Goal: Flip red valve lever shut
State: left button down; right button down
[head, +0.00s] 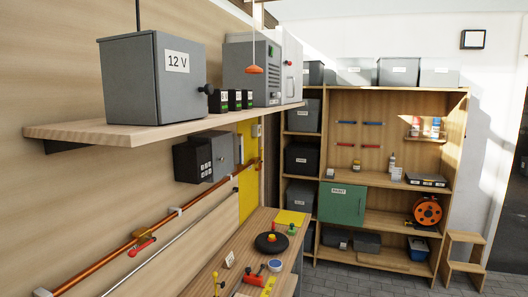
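A red valve lever (142,247) shows in the head view at the lower left. It sits on a copper pipe (105,257) that runs along the wooden wall. The lever lies at a slant just below the pipe, roughly in line with it. Neither of my grippers is in view, and nothing touches the lever.
A shelf (165,129) with a grey 12 V box (155,78) juts out above the pipe. A thin grey pipe (170,249) runs below the copper one. A wooden bench (232,252) holds several small items at the lower middle. An orange pull handle (254,69) hangs near the shelf.

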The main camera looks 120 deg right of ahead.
aim_at(132, 253)
jog(key=k+l+z, duration=0.15)
jog(key=z, duration=0.3)
jog(key=k+l+z, duration=0.1)
jog(key=l+z, duration=0.25)
jog(key=z, duration=0.15)
jog(key=l+z, duration=0.3)
jog(key=z, duration=0.15)
jog(key=l+z, duration=0.55)
jog(key=l, duration=0.35)
jog(key=i+l+z, duration=0.1)
jog(key=l, duration=0.35)
jog(key=l+z, duration=0.1)
jog(key=l, duration=0.35)
jog(key=i+l+z, duration=0.1)
jog(key=l, duration=0.3)
jog(key=i+l, duration=0.15)
jog(key=l, duration=0.3)
jog(key=i+l+z, duration=0.15)
jog(key=l, duration=0.25)
jog(key=l+z, duration=0.1)
jog(key=l, duration=0.35)
jog(key=i+l, duration=0.1)
jog(key=l, duration=0.15)
jog(key=i+l, duration=0.1)
jog(key=k+l+u, duration=0.15)
jog(key=u, duration=1.85)
